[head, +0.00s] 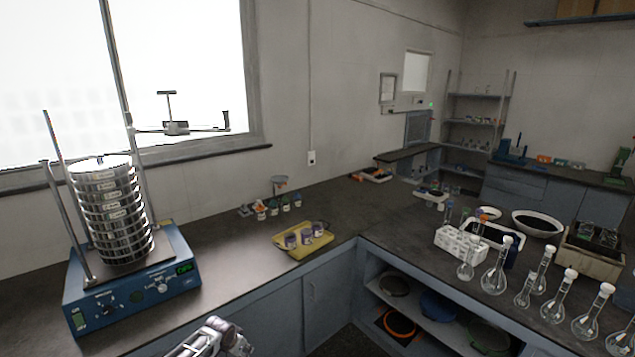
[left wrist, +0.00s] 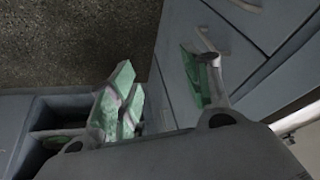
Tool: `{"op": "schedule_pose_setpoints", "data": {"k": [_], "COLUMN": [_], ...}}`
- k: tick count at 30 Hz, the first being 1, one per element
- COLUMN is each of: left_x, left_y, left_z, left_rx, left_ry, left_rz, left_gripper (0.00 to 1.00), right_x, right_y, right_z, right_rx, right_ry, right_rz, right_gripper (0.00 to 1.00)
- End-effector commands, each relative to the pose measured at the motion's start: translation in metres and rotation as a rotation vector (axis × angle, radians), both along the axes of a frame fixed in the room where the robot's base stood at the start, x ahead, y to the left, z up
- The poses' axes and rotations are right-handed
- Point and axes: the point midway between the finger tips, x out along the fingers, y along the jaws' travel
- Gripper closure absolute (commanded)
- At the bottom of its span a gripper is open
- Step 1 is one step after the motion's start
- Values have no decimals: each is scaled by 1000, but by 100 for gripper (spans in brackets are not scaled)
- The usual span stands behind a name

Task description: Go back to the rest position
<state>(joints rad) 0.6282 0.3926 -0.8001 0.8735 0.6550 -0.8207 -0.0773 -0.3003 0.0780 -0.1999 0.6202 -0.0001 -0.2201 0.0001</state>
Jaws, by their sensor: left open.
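My left gripper (head: 208,340) shows at the bottom edge of the head view, low in front of the counter and apart from the objects on it. In the left wrist view its two green-padded fingers (left wrist: 160,88) are spread wide with nothing between them. Blue cabinet fronts (left wrist: 255,30) and the dark floor (left wrist: 70,40) lie beyond the fingers. My right gripper is not in either view.
A blue sieve shaker (head: 135,300) with a stack of sieves (head: 112,215) stands on the left counter. A yellow tray (head: 290,250) holds small jars. Several flasks (head: 495,270) and a white rack (head: 460,243) stand on the right counter.

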Motion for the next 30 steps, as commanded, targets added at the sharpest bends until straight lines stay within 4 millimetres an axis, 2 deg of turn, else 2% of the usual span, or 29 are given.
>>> {"op": "schedule_pose_setpoints", "data": {"k": [1,3,8,17,26,30], "left_x": [-13,-27,-65,-149,-251,-305], "left_y": [-1,-1,-2,-2,-2,-2], "left_z": [-18,-38,-84,-165,-237,-266], "left_rx": [-5,-7,-13,-19,-19,-16], "left_ry": [10,16,31,71,121,149], "left_rz": [7,17,37,78,113,128], "left_gripper": [51,51,51,51,51,51], "right_x": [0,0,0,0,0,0], "right_y": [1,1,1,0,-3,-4], "right_z": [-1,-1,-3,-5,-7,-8], "right_rx": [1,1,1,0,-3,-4], "right_ry": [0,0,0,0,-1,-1], "right_rz": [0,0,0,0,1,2], "right_gripper": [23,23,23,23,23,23]}}
